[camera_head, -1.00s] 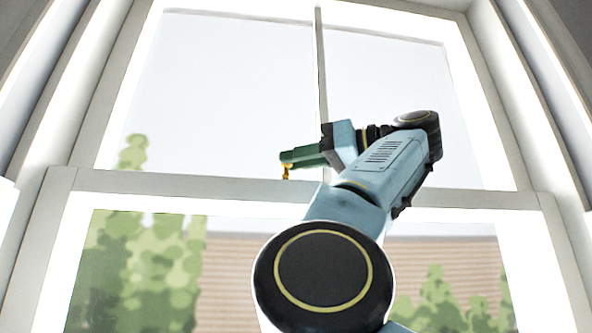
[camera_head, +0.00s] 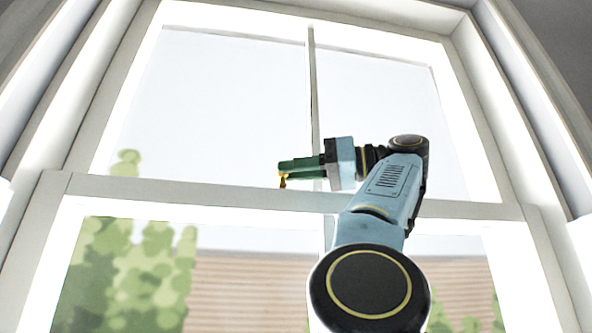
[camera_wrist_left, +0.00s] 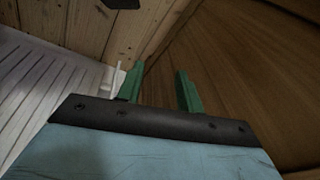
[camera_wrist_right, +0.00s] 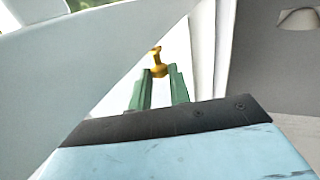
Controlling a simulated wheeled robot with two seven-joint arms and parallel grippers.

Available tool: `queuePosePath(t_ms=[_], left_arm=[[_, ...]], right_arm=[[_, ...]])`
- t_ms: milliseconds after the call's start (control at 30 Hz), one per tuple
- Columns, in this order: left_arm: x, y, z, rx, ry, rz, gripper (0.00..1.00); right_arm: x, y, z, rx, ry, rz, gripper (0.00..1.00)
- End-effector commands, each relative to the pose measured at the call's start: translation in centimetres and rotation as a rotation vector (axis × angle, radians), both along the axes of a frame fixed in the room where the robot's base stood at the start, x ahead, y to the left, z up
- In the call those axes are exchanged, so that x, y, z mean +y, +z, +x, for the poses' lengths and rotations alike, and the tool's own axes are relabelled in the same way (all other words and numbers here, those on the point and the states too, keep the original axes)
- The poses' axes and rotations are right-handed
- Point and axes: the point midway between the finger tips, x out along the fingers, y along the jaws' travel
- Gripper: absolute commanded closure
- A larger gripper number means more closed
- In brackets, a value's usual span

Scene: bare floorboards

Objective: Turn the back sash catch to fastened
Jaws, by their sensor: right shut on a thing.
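The brass sash catch (camera_head: 283,181) sits at the meeting rail of the sash window (camera_head: 420,205), in the head view. It also shows in the right wrist view (camera_wrist_right: 157,68), between and just beyond the green fingertips. My right gripper (camera_head: 284,168) reaches it from the right, its fingers close together on the catch. The fingers hide part of the catch in the head view. My left gripper (camera_wrist_left: 157,82) shows only in its own wrist view. Its green fingers are apart with nothing between them.
A vertical glazing bar (camera_head: 313,100) runs up the upper sash behind my right gripper. White window frame sides stand at left and right. In the left wrist view, wooden boards (camera_wrist_left: 240,60) and a pale slatted surface (camera_wrist_left: 40,90) lie around the left gripper.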

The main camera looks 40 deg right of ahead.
Motion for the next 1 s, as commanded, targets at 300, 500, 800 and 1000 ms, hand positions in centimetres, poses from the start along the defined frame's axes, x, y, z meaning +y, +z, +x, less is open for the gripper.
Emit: queuePosePath(t_ms=[300,500,800,1000], left_arm=[[0.0,0.0,0.0,0.000,0.000,0.000,0.64],[0.0,0.0,0.0,0.000,0.000,0.000,0.64],[-0.4,0.7,0.6,-0.009,-0.001,-0.004,0.64],[-1.2,3.1,2.1,-0.030,0.003,-0.012,0.64]], right_arm=[[0.1,-0.2,0.1,0.008,0.002,-0.003,0.64],[0.1,-0.1,0.1,0.004,0.001,-0.002,0.60],[-0.5,-0.1,-0.7,0.000,0.000,-0.002,0.60],[-1.9,-0.3,-2.4,0.001,0.000,-0.001,0.60]])
